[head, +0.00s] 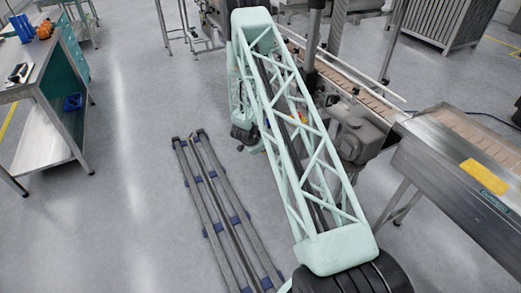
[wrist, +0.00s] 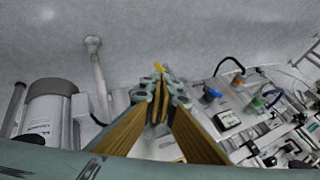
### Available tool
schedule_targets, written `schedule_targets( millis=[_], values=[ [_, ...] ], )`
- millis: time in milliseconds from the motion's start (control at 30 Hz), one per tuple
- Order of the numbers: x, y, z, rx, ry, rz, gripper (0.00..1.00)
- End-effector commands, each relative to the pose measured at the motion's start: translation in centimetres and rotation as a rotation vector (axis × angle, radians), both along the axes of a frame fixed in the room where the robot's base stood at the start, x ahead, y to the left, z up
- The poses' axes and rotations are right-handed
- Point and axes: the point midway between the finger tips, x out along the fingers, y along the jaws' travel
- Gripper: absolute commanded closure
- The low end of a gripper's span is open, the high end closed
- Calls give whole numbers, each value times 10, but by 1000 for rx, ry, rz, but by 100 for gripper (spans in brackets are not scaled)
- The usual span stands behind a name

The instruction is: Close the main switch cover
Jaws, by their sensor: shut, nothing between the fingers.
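My gripper (wrist: 160,92) shows in the wrist view with its fingertips together and nothing held. A small yellow piece (wrist: 159,67) shows just beyond the fingertips; I cannot tell whether they touch it. I cannot make out the main switch cover for certain in either view; the fingers hide part of what lies behind them. In the head view my arm crosses the middle, and its gripper cannot be made out.
In the wrist view, a grey cylinder (wrist: 47,112) stands at left, and equipment with a blue knob (wrist: 210,95) and cables lies at right.

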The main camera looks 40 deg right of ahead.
Motion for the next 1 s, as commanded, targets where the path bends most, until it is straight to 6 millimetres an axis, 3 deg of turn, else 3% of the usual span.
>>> schedule_targets(
  millis=[200,700,1000],
  values=[
    [7,-16,0,0,-1,-15,100],
    [56,-55,1,0,-1,-19,100],
    [68,-70,0,1,0,-20,100]
  ],
)
